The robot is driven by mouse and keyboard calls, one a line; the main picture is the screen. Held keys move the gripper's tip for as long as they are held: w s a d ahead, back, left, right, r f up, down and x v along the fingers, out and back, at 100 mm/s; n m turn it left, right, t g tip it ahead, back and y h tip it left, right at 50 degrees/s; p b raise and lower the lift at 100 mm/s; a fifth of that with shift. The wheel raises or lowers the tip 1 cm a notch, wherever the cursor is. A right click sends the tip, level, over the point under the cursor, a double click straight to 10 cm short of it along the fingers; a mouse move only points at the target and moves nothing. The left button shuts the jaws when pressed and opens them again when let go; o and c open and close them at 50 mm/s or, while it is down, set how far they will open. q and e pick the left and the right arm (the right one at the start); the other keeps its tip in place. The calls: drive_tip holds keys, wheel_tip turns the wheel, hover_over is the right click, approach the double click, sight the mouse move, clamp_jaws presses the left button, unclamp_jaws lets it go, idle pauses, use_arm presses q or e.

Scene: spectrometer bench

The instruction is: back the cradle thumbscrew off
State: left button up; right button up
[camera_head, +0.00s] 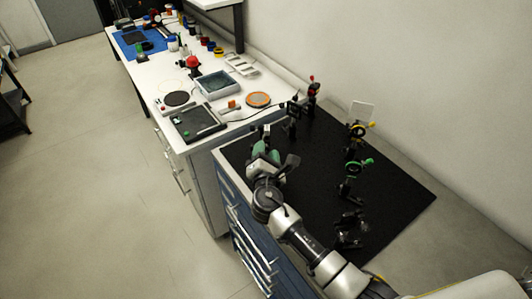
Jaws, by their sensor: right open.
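My right gripper (272,152) is open. It is over the left part of the black optical breadboard (395,195), at the end of my arm coming in from the lower right. Small dark parts show just beyond the gripper. The cradle and its thumbscrew cannot be made out; the gripper may cover them. My left gripper is not in view.
A white bench continues behind, holding a dark flat device (192,122), a grey tray (217,84), an orange-rimmed disc (258,100) and a red object (193,62). A white plate (362,112) stands near the breadboard's back edge. The breadboard's right side is clear.

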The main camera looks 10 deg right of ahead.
drive_tip(key=shift+s, duration=0.1)
drive_tip(key=b+v, duration=0.3)
drive_tip(key=v, duration=0.7)
drive_tip(key=shift+s, duration=0.3)
drive_tip(key=shift+a, duration=0.1)
